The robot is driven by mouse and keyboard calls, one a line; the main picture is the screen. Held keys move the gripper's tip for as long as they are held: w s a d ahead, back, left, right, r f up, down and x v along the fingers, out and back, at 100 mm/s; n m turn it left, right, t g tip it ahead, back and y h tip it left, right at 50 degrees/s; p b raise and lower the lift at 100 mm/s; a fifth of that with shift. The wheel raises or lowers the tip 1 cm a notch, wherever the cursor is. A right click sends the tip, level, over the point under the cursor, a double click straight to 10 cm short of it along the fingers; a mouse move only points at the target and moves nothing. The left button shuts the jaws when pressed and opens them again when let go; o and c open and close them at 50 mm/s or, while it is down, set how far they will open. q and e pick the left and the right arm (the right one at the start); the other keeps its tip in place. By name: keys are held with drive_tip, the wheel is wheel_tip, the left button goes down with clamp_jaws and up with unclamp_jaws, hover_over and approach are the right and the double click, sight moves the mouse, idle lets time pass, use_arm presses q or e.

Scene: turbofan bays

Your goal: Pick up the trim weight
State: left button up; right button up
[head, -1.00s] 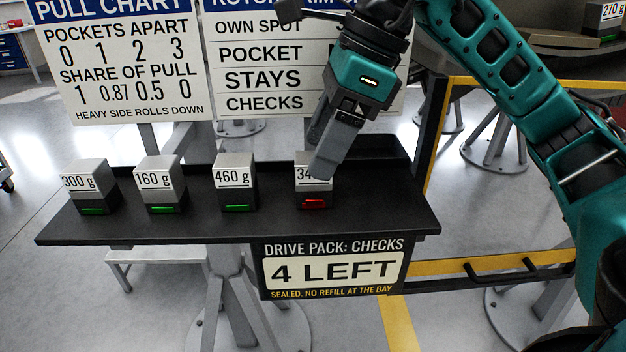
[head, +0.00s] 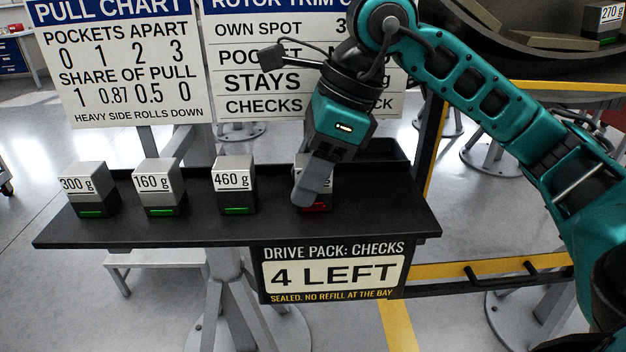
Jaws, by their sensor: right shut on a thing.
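Several block-shaped trim weights stand in a row on a black shelf (head: 275,220). From the left they are the 300 g weight (head: 84,190), the 160 g weight (head: 158,187) and the 460 g weight (head: 234,185), each with a green light. The rightmost weight (head: 325,200) has a red light and is mostly hidden behind my right gripper (head: 309,197), including its label. The right gripper points down and is shut on this weight, which still appears at shelf level. My left gripper is not in view.
A sign reading "4 LEFT" (head: 333,272) hangs from the shelf's front. A pull chart (head: 120,65) and a rotor trim board (head: 260,80) stand behind. A 270 g weight (head: 606,22) sits in a round dark housing at the upper right. A yellow rail (head: 530,264) runs at the right.

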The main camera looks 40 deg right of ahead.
clamp_jaws()
